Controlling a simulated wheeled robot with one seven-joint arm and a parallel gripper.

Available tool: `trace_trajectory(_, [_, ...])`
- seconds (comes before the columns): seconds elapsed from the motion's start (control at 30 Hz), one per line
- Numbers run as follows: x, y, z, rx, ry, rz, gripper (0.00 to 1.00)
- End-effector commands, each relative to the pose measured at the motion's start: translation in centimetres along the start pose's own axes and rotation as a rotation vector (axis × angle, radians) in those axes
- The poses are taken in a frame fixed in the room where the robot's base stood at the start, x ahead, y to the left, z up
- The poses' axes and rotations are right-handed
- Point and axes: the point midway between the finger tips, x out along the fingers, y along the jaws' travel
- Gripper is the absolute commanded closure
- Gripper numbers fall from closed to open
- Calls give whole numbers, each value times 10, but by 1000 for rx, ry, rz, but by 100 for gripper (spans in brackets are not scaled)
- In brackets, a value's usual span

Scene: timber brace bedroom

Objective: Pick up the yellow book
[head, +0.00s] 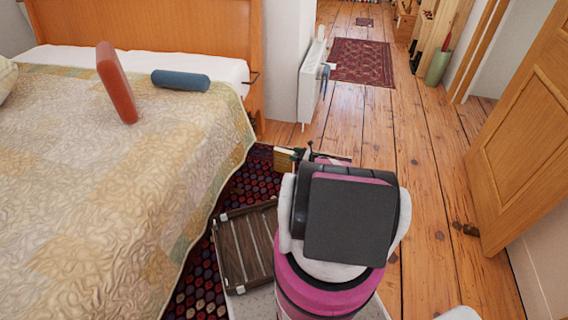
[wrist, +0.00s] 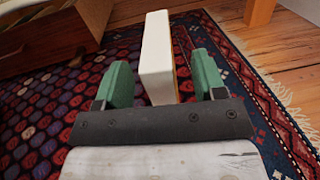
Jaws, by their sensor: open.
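The yellow book (head: 285,160) stands on the patterned rug by the bed's foot corner in the head view, partly hidden by my arm. In the wrist view a pale, upright block that looks like the book (wrist: 157,55) shows its cream page side, with a thin yellow strip along its right edge. My gripper (wrist: 161,82) has its two green fingers open, one on each side of the book. In the head view my gripper (head: 312,155) is small and mostly hidden behind my wrist.
A bed (head: 120,190) with a quilt fills the left, with a red-orange block (head: 116,82) and a blue cylinder (head: 181,80) on it. A slatted wooden item (head: 243,248) lies on the rug (head: 198,285). A radiator (head: 312,85) stands behind. Wooden floor is clear toward the open door (head: 525,130).

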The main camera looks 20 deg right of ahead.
Motion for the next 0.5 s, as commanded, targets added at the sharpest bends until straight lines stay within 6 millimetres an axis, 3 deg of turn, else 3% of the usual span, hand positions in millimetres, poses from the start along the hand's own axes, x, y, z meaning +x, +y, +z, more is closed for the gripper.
trace_trajectory(0.27, [38,4,-1,-1,0,2,36])
trace_trajectory(0.5, [42,4,0,0,1,0,36])
